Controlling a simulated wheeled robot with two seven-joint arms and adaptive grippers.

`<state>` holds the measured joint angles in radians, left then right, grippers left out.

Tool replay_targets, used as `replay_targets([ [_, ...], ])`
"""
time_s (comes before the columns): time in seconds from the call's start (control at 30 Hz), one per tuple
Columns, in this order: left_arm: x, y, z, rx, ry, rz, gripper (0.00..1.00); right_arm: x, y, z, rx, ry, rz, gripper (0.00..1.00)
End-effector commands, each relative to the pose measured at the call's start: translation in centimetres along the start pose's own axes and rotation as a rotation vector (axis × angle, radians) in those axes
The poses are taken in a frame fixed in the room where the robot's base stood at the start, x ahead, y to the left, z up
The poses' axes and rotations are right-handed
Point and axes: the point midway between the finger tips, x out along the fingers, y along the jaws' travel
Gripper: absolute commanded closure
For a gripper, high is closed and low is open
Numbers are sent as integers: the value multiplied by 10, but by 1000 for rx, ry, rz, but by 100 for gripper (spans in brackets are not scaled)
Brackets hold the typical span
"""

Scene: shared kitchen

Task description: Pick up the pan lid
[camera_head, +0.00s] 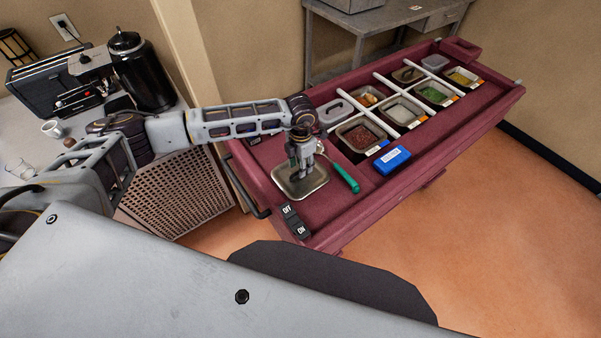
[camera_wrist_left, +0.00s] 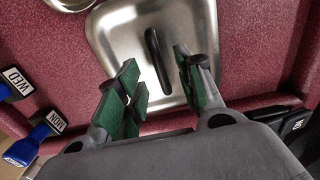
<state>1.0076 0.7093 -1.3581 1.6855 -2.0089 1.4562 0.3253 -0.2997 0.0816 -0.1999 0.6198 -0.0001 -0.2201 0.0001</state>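The pan lid is a rectangular stainless steel lid (camera_head: 291,190) with rounded corners, lying flat at the near left part of the dark red cart top. It also fills the upper middle of the left wrist view (camera_wrist_left: 112,32), where its dark bar handle (camera_wrist_left: 154,46) shows. My left gripper (camera_head: 303,164) points down over the lid. In the left wrist view its green-padded fingers (camera_wrist_left: 157,66) are apart, one on each side of the handle's line, with no visible grip on it. Whether a pad touches the handle I cannot tell. My right gripper is not in view.
A green-handled utensil (camera_head: 345,178) lies right beside the lid. A blue box (camera_head: 392,160) and several food pans, such as a green one (camera_head: 434,95), stand farther right. A black OFF/ON block (camera_head: 295,222) sits near the front edge. A counter with a black urn (camera_head: 143,75) is at left.

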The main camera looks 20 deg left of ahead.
Motion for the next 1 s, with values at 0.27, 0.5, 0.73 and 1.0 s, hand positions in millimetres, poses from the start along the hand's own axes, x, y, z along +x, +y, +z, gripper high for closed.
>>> replay_targets([
  [0.27, 25, 1, -1, 0, 1, 0, 63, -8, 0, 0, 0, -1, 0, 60],
  [0.5, 28, 0, -1, 1, 1, 0, 63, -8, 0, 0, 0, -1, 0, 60],
  [0.73, 28, 0, -1, 1, 1, 0, 63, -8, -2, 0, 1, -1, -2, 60],
  [1.0, 28, 0, -1, 0, 0, 0, 90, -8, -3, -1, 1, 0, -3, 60],
])
